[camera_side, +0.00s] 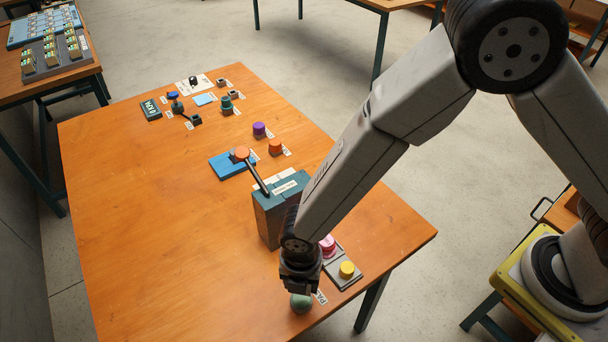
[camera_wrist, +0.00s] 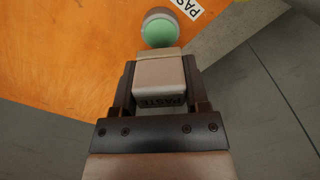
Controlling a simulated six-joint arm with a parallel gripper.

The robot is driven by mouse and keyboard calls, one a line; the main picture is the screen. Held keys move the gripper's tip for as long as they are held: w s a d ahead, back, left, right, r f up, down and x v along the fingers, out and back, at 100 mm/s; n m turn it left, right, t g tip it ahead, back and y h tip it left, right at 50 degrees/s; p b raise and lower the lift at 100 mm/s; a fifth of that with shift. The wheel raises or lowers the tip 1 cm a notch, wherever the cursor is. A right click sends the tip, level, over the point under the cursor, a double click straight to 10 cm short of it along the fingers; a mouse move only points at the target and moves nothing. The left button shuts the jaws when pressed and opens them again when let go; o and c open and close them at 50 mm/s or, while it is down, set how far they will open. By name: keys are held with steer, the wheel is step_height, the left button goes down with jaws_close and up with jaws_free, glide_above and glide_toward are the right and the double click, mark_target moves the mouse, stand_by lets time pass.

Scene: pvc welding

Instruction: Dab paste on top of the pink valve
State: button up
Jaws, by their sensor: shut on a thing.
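The pink valve (camera_side: 327,246) stands on a grey plate (camera_side: 341,276), beside a yellow-topped part. It is partly hidden behind my arm in the side view and does not show in the wrist view. My gripper (camera_side: 300,283) points down near the table's front corner, left of and in front of the valve. In the wrist view my gripper (camera_wrist: 160,95) is shut on a beige block (camera_wrist: 160,78) lettered PASTE. A round green piece (camera_wrist: 159,28) shows just beyond the block, and below my gripper in the side view (camera_side: 301,303). I cannot tell whether block and green piece touch.
A yellow-topped part (camera_side: 347,269) shares the plate. Orange (camera_side: 275,146) and purple (camera_side: 259,130) parts stand farther back. The table's left side is clear.

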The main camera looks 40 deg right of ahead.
steer(key=shift+r, duration=1.35)
steer(key=shift+w+d, duration=0.1)
steer(key=w+d+r+m, duration=0.3)
steer(key=d+m, duration=0.6)
steer(key=w+d+r+m, duration=0.4)
steer(key=d+m, duration=0.5)
steer(key=d, duration=0.1)
steer(key=w+d+r+m, duration=0.3)
steer(key=d+m, duration=0.6)
steer(key=a+f, duration=0.3)
steer(key=a, duration=0.5)
steer(key=s+a+f, duration=0.1)
steer(key=a+f, duration=0.2)
steer(key=a, duration=0.5)
steer(key=shift+a+f, duration=0.15)
steer(key=shift+a, duration=0.2)
steer(key=shift+s+f, duration=0.1)
